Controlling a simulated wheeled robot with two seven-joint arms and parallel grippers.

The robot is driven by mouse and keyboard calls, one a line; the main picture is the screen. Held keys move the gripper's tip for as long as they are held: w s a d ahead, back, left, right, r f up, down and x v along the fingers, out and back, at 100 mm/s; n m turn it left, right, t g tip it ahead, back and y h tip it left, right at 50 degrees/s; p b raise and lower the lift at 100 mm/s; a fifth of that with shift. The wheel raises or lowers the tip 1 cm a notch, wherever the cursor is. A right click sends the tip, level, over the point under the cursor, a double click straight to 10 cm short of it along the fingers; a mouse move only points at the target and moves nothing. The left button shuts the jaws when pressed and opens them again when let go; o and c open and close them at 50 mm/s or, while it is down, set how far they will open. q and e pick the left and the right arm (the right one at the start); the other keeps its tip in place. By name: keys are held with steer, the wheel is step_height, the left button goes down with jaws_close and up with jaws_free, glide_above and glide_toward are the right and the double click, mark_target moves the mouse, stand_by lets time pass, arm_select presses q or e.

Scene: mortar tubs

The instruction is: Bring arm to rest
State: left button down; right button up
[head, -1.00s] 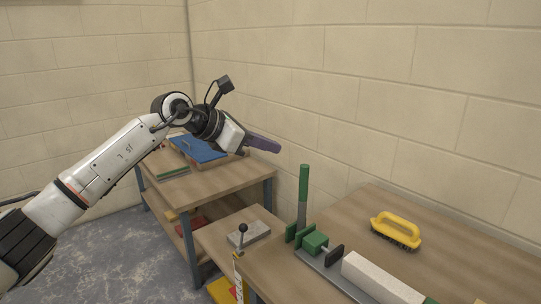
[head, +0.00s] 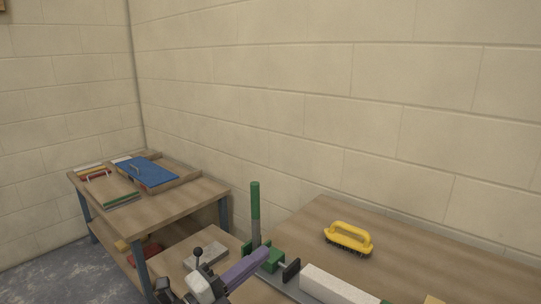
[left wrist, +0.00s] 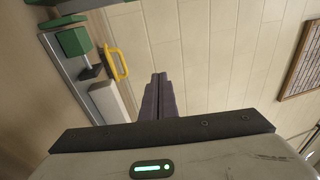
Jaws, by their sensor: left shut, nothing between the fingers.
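My left gripper (head: 246,264) shows at the bottom middle of the head view, its purple fingers shut and empty. It is in front of the green clamp and the small lower table, apart from the brush. In the left wrist view the shut purple fingers (left wrist: 159,92) point up the picture toward the block wall. Most of my left arm is out of the head view. My right gripper is in neither view.
A bench (head: 399,236) holds a yellow-handled brush (head: 349,237), a green clamp (head: 272,258) with an upright green-handled bar (head: 255,205), and a pale block (head: 338,286). A second table (head: 190,200) bears a blue-lidded tray (head: 147,172). The wall stands close behind.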

arm_select(q)
steer(key=s+a+f+n+y, duration=0.5)
steer(key=s+f+n, duration=0.1)
steer(key=f+n, duration=0.35)
steer(key=s+a+f+n+y, duration=0.45)
steer(key=f+n, duration=0.35)
steer(key=f, duration=0.2)
steer(key=s+a+f+n+g+y, duration=0.1)
steer(key=s+f+n, duration=0.3)
steer(key=s, duration=0.6)
steer(key=s+a+f+n+g+y, duration=0.1)
steer(key=s+a+f+n+g, duration=0.2)
steer(key=s+f, duration=0.6)
steer(key=shift+s+f+n+g, duration=0.2)
steer(key=shift+s+n+g, duration=0.35)
steer(key=shift+g, duration=0.15)
